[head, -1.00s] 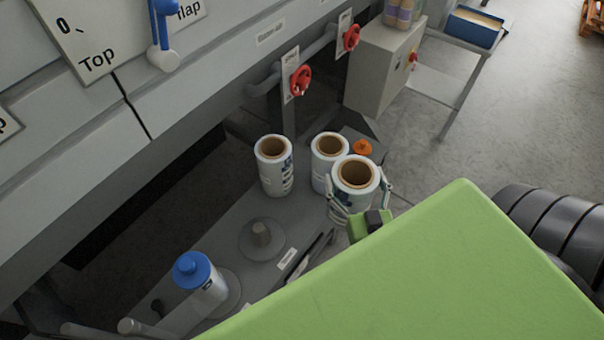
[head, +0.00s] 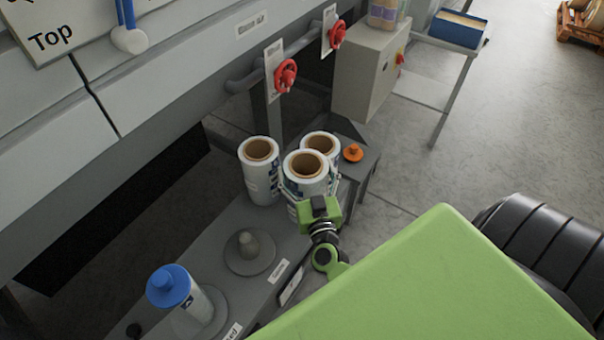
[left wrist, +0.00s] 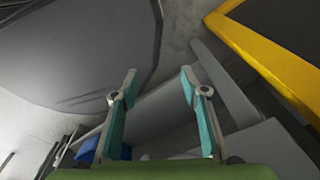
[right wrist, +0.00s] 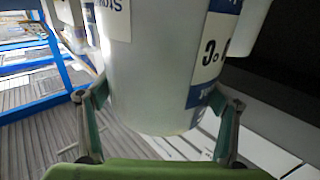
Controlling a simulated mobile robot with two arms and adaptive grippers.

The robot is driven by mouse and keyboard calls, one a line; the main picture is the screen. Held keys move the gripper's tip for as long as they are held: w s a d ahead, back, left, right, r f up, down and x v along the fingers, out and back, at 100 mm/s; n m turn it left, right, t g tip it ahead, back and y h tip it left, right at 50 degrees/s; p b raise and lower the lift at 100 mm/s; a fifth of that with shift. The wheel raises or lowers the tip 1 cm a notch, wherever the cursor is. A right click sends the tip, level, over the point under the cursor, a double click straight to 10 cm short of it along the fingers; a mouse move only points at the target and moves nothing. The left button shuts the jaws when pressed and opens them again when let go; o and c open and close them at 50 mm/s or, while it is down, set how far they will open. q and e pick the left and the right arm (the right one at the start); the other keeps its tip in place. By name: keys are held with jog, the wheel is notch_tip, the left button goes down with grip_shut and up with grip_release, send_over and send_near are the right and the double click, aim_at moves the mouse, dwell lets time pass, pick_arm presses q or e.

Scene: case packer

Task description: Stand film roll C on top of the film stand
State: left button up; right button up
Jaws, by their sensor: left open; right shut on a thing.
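Film roll C (head: 307,165) is a white upright roll with a brown core. The right wrist view shows a blue-and-white label with a C on roll C (right wrist: 165,75). My right gripper (head: 309,188) is shut around its side, and both fingers also show in the right wrist view (right wrist: 155,100). I cannot tell its exact height above the bench. A grey round base with a short peg (head: 249,245), apparently the film stand, is bare, to the lower left of the roll. My left gripper (left wrist: 159,85) is open and empty; the head view does not show it.
Two other white rolls stand close by, one left (head: 260,175) and one behind (head: 321,143). An orange knob (head: 353,152) is right of them. A blue-capped roll (head: 172,287) stands at the near left. Red valve handles (head: 286,76) overhang the back.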

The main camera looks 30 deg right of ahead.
aim_at(300, 170)
jog(key=shift+w+f, duration=0.15)
jog(key=shift+w, duration=0.2)
jog(key=shift+w+a+f+b, duration=0.15)
jog(key=shift+f+b, duration=0.2)
jog(key=shift+b, duration=0.2)
notch_tip(300, 170, down, 3)
jog(key=b, duration=0.3)
jog(key=shift+w+f+b, duration=0.15)
jog(key=shift+b, duration=0.25)
jog(key=o, duration=2.1)
jog(key=shift+a+f, duration=0.1)
jog(key=shift+f, duration=0.05)
